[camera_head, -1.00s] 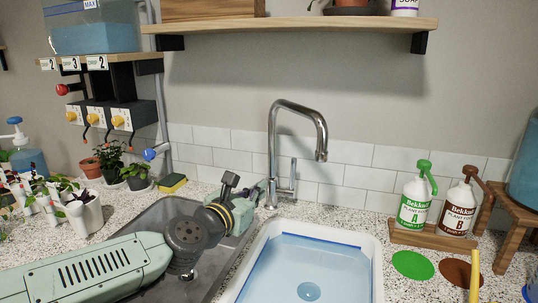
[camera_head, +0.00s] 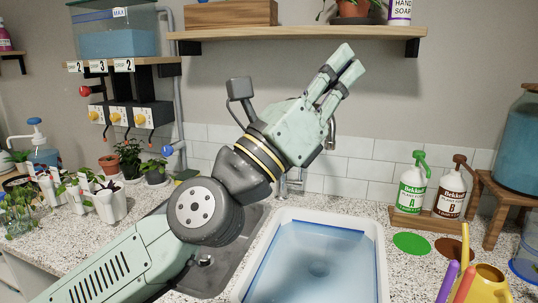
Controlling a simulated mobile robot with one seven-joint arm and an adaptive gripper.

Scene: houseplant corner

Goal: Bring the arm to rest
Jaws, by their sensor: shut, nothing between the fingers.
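My gripper (camera_head: 346,72) is raised in front of the tap and the back wall, its fingers pointing up and to the right. The two fingers lie close together, shut and empty.
A white basin of water (camera_head: 318,262) stands below right of my gripper. Bottles A (camera_head: 411,190) and B (camera_head: 451,199) stand on a wooden stand at right. A yellow watering can (camera_head: 488,287) is at lower right. Potted plants (camera_head: 104,200) fill the left counter.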

